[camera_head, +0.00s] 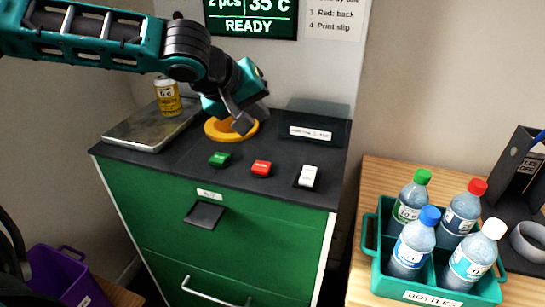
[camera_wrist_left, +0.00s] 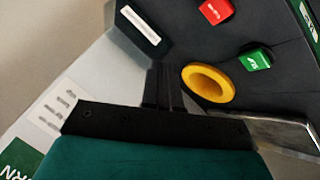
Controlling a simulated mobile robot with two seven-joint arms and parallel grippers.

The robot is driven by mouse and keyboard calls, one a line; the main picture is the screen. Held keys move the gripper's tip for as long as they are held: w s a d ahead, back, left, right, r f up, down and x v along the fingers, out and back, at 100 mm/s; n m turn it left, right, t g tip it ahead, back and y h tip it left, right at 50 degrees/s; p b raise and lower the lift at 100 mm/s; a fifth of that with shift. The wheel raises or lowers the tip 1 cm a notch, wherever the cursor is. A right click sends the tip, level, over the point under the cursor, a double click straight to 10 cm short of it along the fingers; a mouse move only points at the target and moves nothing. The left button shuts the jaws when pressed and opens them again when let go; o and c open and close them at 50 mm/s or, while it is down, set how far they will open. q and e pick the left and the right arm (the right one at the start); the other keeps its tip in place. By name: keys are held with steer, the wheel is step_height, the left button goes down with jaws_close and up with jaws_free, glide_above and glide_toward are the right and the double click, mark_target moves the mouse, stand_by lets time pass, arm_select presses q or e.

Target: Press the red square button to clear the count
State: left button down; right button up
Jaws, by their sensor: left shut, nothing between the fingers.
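The red square button (camera_head: 261,168) sits on the dark top of a green cabinet, between a green button (camera_head: 220,159) and a white button (camera_head: 308,176). In the left wrist view the red button (camera_wrist_left: 216,11) is at the top, with the green button (camera_wrist_left: 256,59) to its right. My left gripper (camera_head: 243,124) is shut and empty, above the back of the cabinet top near a yellow ring (camera_head: 216,131). It is apart from the red button, behind it and to its left. In the left wrist view the fingers (camera_wrist_left: 165,88) point up beside the ring. My right gripper is not seen.
A metal plate (camera_head: 135,130) with a yellow-labelled jar (camera_head: 168,97) lies at the left of the top. A dark box (camera_head: 314,121) stands at the back right. A display (camera_head: 250,25) reads READY. A teal bottle crate (camera_head: 371,270) stands on the wooden table at right.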

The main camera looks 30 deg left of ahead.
arm_select(q)
steer(key=b, duration=0.6)
glide_above(258, 167)
step_height(258, 167, down, 8)
steer(key=shift+r, duration=0.1)
steer(key=shift+f+b, duration=0.5)
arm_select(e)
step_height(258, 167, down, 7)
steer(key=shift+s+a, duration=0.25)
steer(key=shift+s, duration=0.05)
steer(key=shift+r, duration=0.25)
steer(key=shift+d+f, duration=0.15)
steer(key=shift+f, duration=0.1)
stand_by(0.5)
arm_select(q)
steer(key=shift+f+b, duration=0.4)
steer(key=shift+b, duration=0.15)
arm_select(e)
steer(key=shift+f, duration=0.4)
